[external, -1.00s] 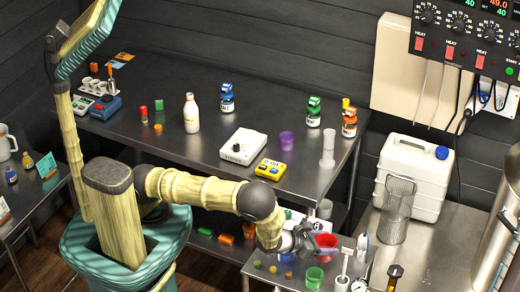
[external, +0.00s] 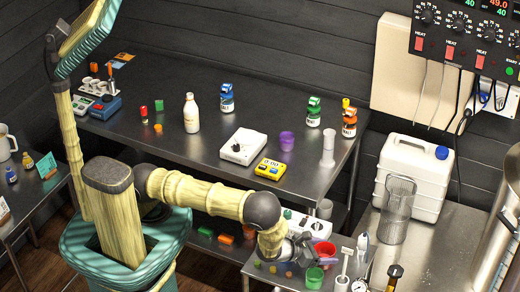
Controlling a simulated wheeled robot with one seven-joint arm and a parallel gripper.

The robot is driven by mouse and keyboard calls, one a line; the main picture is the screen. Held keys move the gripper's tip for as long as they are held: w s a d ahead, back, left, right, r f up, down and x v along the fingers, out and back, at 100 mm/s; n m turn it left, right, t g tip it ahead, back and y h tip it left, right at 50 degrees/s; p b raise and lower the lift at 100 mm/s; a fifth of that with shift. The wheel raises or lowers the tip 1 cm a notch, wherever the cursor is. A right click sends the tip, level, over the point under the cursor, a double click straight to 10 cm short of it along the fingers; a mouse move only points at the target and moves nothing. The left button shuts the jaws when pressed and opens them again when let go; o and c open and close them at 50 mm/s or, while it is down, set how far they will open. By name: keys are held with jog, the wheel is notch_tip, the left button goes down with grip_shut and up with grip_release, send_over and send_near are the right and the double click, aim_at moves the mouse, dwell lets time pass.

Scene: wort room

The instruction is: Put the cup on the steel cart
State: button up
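A red cup (external: 325,251) is at the fingers of my gripper (external: 313,253), low over or on the steel cart (external: 262,272) at the bottom middle. The fingers are small and partly overlap the cup, so I cannot tell whether they grip it. I also cannot tell whether the cup's base touches the cart top; the green cup in front and the fingers hide its lower part. A green cup (external: 314,278) stands on the cart just in front of the red one. A purple cup (external: 287,141) stands on the dark table behind.
Small coloured pieces (external: 272,269) lie on the cart left of the cups. A white T-shaped tool (external: 344,264) and a gauge (external: 360,285) are to the right. The table holds a yellow meter (external: 270,169) and a white scale (external: 243,146). A wire basket (external: 398,210) stands farther right.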

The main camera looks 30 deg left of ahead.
jog(key=shift+r, duration=0.25)
jog(key=shift+s+a, duration=0.25)
jog(key=shift+s, duration=0.05)
jog(key=b+v, duration=0.1)
jog(key=v, duration=1)
jog(key=shift+b, duration=0.35)
jog(key=shift+a, duration=0.1)
